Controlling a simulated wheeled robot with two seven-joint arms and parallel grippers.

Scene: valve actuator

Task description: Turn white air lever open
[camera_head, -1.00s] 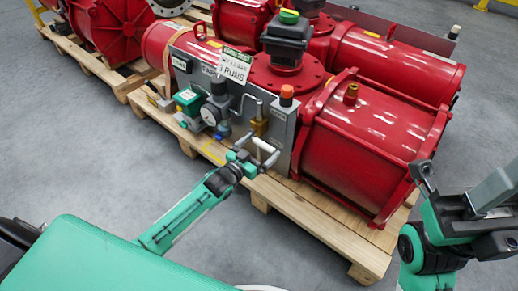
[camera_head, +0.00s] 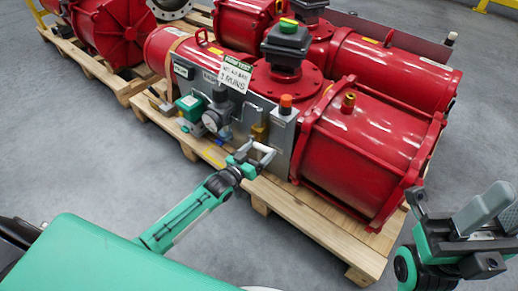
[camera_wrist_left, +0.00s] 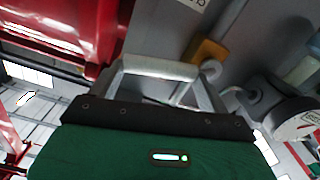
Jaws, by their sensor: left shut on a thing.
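My left gripper (camera_head: 256,154) is at the front of the grey panel, just below the brass valve (camera_head: 259,132). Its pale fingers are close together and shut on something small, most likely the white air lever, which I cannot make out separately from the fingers. In the left wrist view the pale fingers (camera_wrist_left: 165,75) reach toward the panel, with the brass fitting (camera_wrist_left: 208,52) just beyond. My right gripper (camera_head: 455,222) is at the lower right, away from the panel, with its fingers apart and nothing visible between them.
Large red actuator cylinders (camera_head: 365,145) stand on a wooden pallet (camera_head: 310,218). The panel carries a round gauge (camera_head: 212,121), a green box (camera_head: 189,103) and a paper sign (camera_head: 236,74). Grey floor (camera_head: 90,170) is clear in front of the pallet.

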